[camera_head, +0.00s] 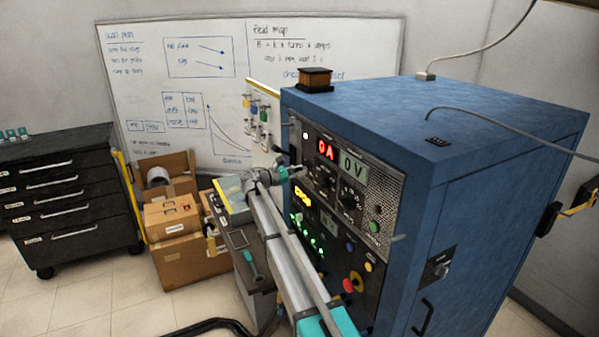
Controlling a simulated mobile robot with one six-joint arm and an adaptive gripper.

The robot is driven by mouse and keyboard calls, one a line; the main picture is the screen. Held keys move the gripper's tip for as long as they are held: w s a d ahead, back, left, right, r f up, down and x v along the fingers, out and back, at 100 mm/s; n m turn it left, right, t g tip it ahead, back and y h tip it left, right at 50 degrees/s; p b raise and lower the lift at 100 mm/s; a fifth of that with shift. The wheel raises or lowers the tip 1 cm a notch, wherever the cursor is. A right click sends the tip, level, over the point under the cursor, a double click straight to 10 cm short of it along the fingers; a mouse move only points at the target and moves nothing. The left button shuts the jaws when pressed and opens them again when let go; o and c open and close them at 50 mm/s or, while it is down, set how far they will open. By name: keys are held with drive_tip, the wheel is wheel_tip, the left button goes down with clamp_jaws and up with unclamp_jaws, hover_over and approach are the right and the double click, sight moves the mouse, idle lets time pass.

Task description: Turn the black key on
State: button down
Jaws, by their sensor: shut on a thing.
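A blue cabinet (480,140) stands at the right with a dark control panel (385,205) on its front. The panel has a red "0A" display (326,150), a pale "0V" display (353,167), black knobs and lit green indicators (308,232). My gripper (299,172) is at the panel's upper left, close to its face and left of the knobs. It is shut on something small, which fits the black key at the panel. The key itself is hidden by the gripper and wrist, so its angle cannot be told.
A board with hanging coloured tags (262,115) is behind the gripper. A red emergency button (356,281) is low on the panel. Cardboard boxes (170,216), a black drawer cabinet (65,205) and a low bench (257,276) stand left. Cables cross the cabinet top.

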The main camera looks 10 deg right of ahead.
drive_tip(key=m, duration=0.6)
drive_tip(key=shift+s+f, duration=0.1)
drive_tip(key=m, duration=0.7)
drive_tip(key=shift+s+f, duration=0.1)
idle(0.3)
drive_tip(key=c, duration=0.7)
unclamp_jaws()
drive_tip(key=shift+a, duration=0.1)
drive_tip(key=v, duration=1.2)
